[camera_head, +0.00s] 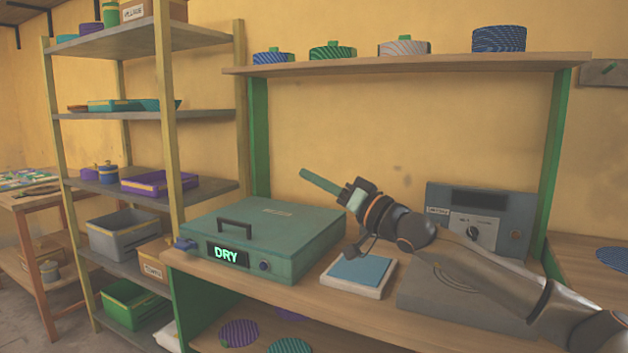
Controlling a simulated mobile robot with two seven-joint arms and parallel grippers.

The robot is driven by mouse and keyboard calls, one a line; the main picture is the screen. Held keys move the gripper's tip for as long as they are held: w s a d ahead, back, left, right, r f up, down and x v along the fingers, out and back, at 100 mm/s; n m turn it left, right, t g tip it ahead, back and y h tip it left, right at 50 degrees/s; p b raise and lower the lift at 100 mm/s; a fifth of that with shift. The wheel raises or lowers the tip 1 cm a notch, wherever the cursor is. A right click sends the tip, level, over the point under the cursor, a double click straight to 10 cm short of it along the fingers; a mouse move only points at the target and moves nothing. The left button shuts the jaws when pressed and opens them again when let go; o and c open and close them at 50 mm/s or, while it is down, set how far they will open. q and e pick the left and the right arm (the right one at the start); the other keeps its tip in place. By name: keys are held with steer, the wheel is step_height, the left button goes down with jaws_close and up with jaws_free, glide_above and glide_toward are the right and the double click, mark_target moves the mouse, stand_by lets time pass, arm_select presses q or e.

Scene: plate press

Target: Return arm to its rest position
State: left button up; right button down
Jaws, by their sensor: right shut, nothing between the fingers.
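My right arm (480,268) reaches in from the lower right, over the workbench. My right gripper (306,174) is shut and empty. Its long green fingers are together and point up and left, above the back right part of the teal press (300,225). The press is a flat closed box with a dark handle on its lid (275,213) and a lit display (228,254) reading DRY. The gripper looks clear of the press. My left gripper is not in view.
A blue pad (360,269) lies on a white block (345,287) below my right wrist. A grey box with a dial (482,215) stands behind my forearm. An overhead shelf (420,66) holds several round patterned things. A storage rack (165,120) stands left.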

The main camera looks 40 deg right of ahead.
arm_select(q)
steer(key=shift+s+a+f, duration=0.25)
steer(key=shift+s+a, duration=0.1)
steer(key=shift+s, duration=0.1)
arm_select(e)
steer(key=shift+s+a+r, duration=0.35)
steer(key=shift+s, duration=0.2)
